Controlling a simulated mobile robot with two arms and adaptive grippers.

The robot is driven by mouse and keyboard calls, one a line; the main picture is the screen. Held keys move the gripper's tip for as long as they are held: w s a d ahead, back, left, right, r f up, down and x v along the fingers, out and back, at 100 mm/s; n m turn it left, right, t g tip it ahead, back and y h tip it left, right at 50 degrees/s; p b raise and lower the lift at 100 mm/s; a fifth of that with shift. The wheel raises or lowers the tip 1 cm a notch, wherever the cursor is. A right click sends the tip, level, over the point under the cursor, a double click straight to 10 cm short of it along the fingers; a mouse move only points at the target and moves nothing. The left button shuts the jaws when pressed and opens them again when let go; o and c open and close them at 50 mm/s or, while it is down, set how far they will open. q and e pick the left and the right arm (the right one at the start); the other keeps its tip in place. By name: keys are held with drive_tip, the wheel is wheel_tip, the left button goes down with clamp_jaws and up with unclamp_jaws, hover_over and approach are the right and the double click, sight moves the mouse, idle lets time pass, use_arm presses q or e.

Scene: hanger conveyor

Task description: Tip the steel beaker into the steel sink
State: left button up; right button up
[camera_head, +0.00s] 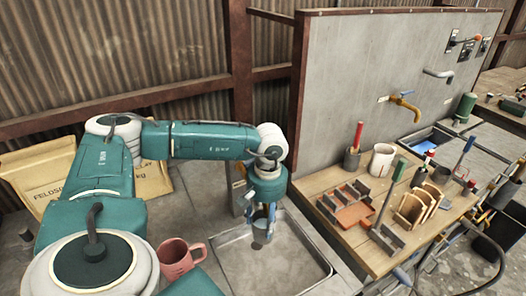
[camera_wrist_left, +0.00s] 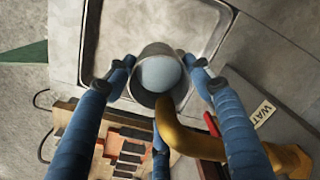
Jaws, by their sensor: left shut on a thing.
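The steel beaker (camera_head: 262,236) is small and grey and hangs between the fingers of my left gripper (camera_head: 264,218), over the left part of the steel sink (camera_head: 292,262). In the left wrist view my left gripper (camera_wrist_left: 160,92) has its blue fingers closed around the beaker (camera_wrist_left: 140,92), and I look into its mouth, where a pale bluish round surface shows. Whether the beaker is tilted is hard to tell. The sink (camera_wrist_left: 90,45) lies behind it there. My right gripper is not in view.
A pink mug (camera_head: 175,258) stands left of the sink. A yellow tap (camera_head: 403,103) juts from the grey panel (camera_head: 380,60); a yellow pipe (camera_wrist_left: 192,142) crosses near the beaker in the wrist view. A wooden bench (camera_head: 335,178) with tools and a white mug (camera_head: 383,160) stands right.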

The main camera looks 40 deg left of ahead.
sight(265, 217)
use_arm(q)
drive_tip(key=shift+w+a+r, duration=0.1)
drive_tip(key=shift+w+a, duration=0.9)
drive_tip(key=shift+w, duration=0.15)
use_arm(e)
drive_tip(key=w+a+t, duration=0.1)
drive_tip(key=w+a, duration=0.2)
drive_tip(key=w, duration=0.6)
use_arm(q)
wheel_tip(265, 217, down, 2)
drive_tip(key=y+b, duration=0.2)
drive_tip(key=b, duration=0.1)
drive_tip(key=shift+w+t, duration=0.1)
drive_tip(key=shift+t, duration=0.3)
drive_tip(key=shift+t+y, duration=0.3)
drive_tip(key=shift+y, duration=0.6)
drive_tip(key=shift+a, duration=0.1)
drive_tip(key=shift+y+b, duration=0.3)
drive_tip(key=shift+b, duration=0.1)
drive_tip(key=shift+y+b, duration=0.35)
drive_tip(key=shift+y, duration=0.05)
drive_tip(key=shift+t+y+b, duration=0.3)
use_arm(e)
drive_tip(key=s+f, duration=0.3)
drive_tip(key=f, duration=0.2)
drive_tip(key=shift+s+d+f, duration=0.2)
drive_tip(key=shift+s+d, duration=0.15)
